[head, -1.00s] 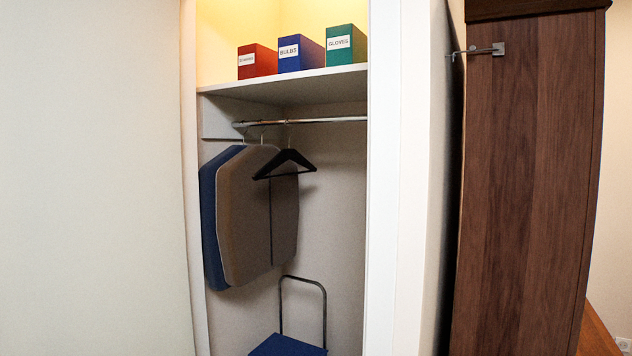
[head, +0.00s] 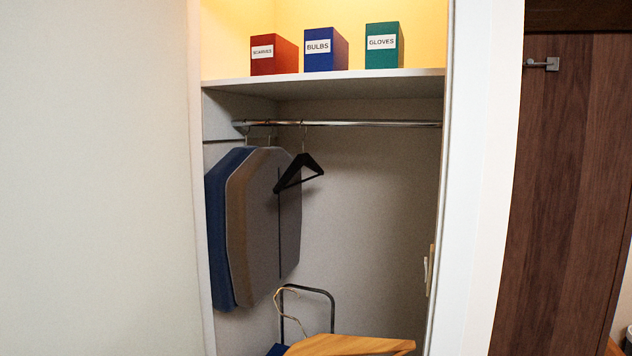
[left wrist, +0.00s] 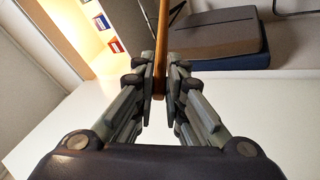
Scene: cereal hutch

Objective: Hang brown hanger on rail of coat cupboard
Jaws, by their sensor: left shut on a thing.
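The brown hanger (head: 345,346) shows at the bottom of the head view, its wooden body cut off by the frame edge and its metal hook pointing up. In the left wrist view my left gripper (left wrist: 164,85) is shut on the hanger (left wrist: 161,50), which appears as a thin wooden bar between the fingers. My left gripper is outside the head view. The cupboard's metal rail (head: 370,124) runs under the shelf, above the hanger's hook. A black hanger (head: 299,172) hangs on the rail beside brown and blue garments. My right gripper is in neither view.
The brown garment (head: 255,215) and blue garment (head: 222,260) fill the rail's left end. The rail right of the black hanger is free. A shelf (head: 340,84) with red, blue and green boxes lies above. A dark-framed cart (head: 331,300) stands below. White cupboard sides (head: 470,200) bound the opening.

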